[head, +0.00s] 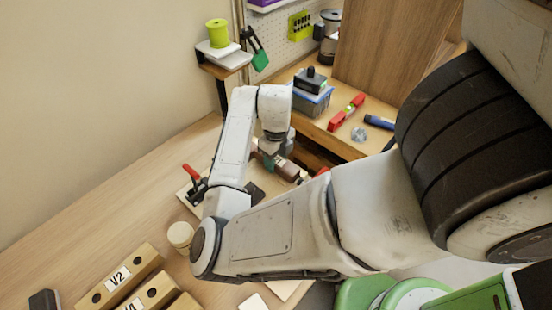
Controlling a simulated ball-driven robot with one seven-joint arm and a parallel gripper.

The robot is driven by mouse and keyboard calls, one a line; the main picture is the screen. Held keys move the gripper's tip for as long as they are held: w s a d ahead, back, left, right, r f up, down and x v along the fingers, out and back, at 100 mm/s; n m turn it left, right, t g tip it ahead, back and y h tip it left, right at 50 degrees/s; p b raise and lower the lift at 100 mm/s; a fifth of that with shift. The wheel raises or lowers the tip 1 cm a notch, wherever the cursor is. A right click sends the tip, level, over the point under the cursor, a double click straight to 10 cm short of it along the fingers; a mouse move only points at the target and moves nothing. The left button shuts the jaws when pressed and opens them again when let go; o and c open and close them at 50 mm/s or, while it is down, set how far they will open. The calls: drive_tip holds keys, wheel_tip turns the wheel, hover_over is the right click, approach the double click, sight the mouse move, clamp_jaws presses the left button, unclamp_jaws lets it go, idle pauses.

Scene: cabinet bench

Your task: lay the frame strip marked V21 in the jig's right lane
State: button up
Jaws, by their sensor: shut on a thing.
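My gripper (274,153) points down beyond my bent forearm and is shut on a brown strip (286,170) low over the pale board. The strip's marking is too small to read, and the fingertips are mostly hidden. The jig appears to be this pale board (187,200) with a red-handled clamp (193,174) at its left. My arm covers much of it, so its lanes cannot be told apart. I cannot tell whether the strip touches the jig.
A round pale jar (180,236) stands left of my elbow. A dark block (45,300) lies at the lower left. The back bench holds a blue bin (312,101), a red level (346,112) and a blue tool (379,122). Bare bench lies to the left.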

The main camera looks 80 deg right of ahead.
drive_tip(key=shift+f+b, duration=0.35)
drive_tip(key=shift+f, duration=0.05)
drive_tip(key=o, duration=1.1)
drive_tip(key=shift+a, duration=0.1)
drive_tip(key=shift+o, duration=0.5)
drive_tip(key=shift+s+f, duration=0.1)
drive_tip(key=shift+s, duration=0.1)
drive_tip(key=c, duration=0.3)
drive_tip(key=shift+o, duration=0.4)
drive_tip(key=shift+d+r+p, duration=0.2)
drive_tip(key=shift+r+p, duration=0.3)
drive_tip(key=shift+r, duration=0.15)
drive_tip(key=shift+a+r+p, duration=0.1)
drive_tip(key=shift+r+p, duration=2.05)
drive_tip(key=shift+r, duration=0.85)
